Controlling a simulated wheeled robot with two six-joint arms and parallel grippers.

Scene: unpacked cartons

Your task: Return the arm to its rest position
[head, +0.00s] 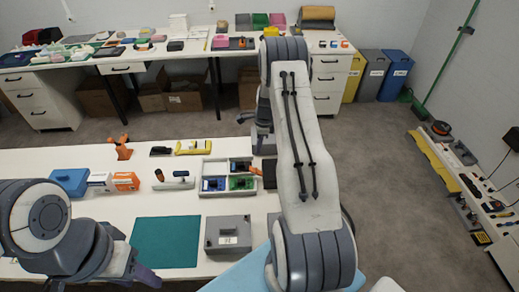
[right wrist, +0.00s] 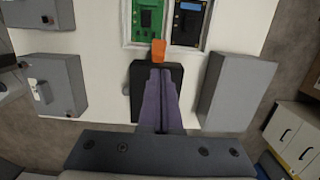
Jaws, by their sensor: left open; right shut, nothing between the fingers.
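My left arm comes in at the lower left of the head view, with its gripper (head: 143,275) low near the front edge of the table. Its jaws are open and empty, partly hidden by the wrist. My right arm (head: 303,150) reaches up and forward across the right end of the table, and it hides its own gripper in the head view. In the right wrist view the right gripper (right wrist: 160,72) is shut with nothing held, its purple fingers together over a dark block (right wrist: 140,75). An orange piece (right wrist: 159,50) shows just beyond the fingertips.
On the near table are a divided tray (head: 203,188) with circuit boards, a grey box (head: 228,245), a green mat (head: 166,242), a blue box (head: 70,180) and an orange stand (head: 121,146). A grey block (right wrist: 225,92) stands beside the right gripper. Open floor (head: 385,160) lies right.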

